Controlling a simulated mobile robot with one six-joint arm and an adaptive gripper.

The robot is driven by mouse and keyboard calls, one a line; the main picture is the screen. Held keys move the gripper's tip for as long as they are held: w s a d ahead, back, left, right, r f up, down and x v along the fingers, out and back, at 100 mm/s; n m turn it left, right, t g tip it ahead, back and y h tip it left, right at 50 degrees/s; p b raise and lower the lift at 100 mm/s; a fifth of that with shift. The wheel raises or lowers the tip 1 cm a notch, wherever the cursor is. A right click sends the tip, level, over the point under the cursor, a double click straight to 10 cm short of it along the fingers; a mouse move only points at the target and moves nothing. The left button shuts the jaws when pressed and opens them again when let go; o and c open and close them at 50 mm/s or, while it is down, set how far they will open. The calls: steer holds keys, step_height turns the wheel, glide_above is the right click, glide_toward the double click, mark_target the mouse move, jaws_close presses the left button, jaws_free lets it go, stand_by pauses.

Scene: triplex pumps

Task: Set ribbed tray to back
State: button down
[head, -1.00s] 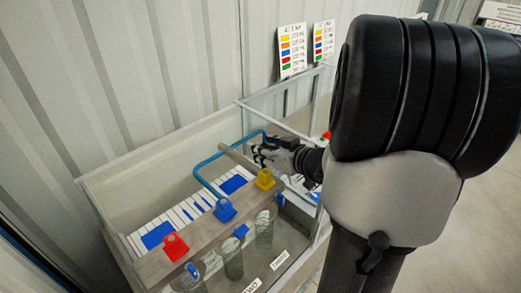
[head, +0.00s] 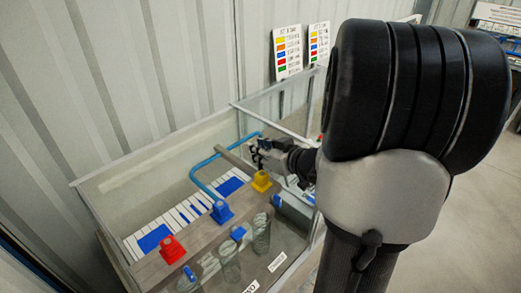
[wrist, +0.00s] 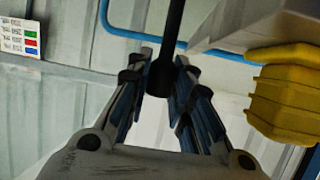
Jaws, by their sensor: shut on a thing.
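A white ribbed strip with blue patches (head: 182,214), which looks like the ribbed tray, lies inside a clear-walled tank, behind a grey-brown beam. My gripper (head: 262,152) is over the tank near its divider, above and behind the yellow block (head: 262,182). In the wrist view my gripper (wrist: 162,78) has its fingers on either side of a black rod with a thick end (wrist: 161,76) and is shut on it. The yellow block also shows at the right of the wrist view (wrist: 283,105). What the rod joins to is hidden.
A blue pipe (head: 205,158) bends over the tank, left of my gripper. Blue (head: 221,212) and red (head: 172,249) blocks sit on the beam (head: 200,234). Clear cylinders (head: 230,262) stand in front. Colour charts (head: 287,53) stand behind, before a corrugated wall.

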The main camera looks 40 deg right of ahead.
stand_by(0.4)
steer(key=shift+w+a+p, duration=0.15)
steer(key=shift+w+p, duration=0.15)
steer(key=shift+w, duration=1.3)
steer(key=c, duration=1.4)
jaws_free()
steer(key=v, duration=1.2)
